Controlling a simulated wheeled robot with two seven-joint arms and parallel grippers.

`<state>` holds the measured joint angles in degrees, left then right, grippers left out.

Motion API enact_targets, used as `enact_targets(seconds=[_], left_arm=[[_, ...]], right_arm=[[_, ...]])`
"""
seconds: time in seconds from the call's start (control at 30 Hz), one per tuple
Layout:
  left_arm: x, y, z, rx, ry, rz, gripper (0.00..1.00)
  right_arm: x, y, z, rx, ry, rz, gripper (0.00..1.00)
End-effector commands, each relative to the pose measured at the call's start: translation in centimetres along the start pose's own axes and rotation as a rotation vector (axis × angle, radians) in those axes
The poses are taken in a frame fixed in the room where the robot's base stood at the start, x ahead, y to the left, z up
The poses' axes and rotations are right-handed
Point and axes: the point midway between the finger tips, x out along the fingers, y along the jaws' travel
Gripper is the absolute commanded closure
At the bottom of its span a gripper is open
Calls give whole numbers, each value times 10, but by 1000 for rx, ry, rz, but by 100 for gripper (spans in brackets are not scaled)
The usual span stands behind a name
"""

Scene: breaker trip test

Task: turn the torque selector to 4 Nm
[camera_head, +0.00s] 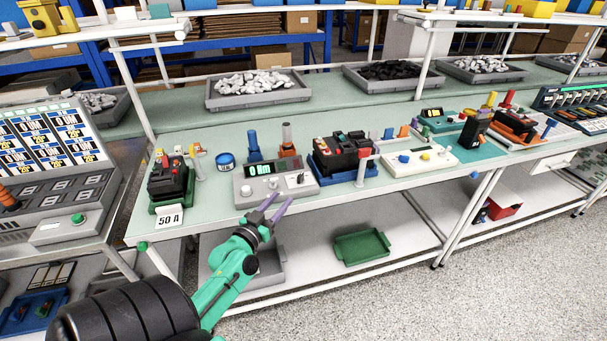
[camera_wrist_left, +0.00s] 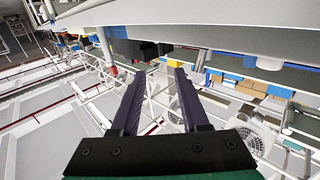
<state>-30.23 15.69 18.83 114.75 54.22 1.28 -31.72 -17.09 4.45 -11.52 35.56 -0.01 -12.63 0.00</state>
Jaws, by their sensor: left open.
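The torque tester (camera_head: 276,184) is a grey box on the front of the bench, with a green-lit display (camera_head: 259,169) that appears to read 0 Nm. Its small knobs sit on the front face; a dark-pointered one (camera_head: 300,178) at the right looks like the selector, but its setting is too small to read. My left gripper (camera_head: 278,207) has purple fingers, spread and empty, just in front of and below the tester's front edge. In the left wrist view the dark fingers (camera_wrist_left: 154,92) are apart with nothing between them. My right gripper is not in view.
A black breaker on a green base (camera_head: 170,181) with a 50 A card stands left of the tester. A breaker in a blue holder (camera_head: 344,157) stands close on its right. A white box (camera_head: 418,160) is further right. A green tray (camera_head: 362,247) lies on the lower shelf.

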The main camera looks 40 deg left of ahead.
Motion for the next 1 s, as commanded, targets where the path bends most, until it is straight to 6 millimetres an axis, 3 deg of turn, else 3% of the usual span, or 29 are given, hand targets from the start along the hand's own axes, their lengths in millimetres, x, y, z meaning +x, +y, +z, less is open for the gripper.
enact_targets(seconds=[0.3,0.5,0.83,0.87,0.97,1.0], left_arm=[[83,1,-3,-2,2,2,55],[124,1,1,-2,-1,2,55],[134,2,1,-1,-3,3,55],[134,2,1,-1,-3,3,59],[133,2,1,-1,-3,3,97],[133,2,1,-1,-3,3,100]], right_arm=[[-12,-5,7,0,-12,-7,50],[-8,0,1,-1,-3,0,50],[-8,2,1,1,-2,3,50],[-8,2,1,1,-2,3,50],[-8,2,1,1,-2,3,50],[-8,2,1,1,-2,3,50]])
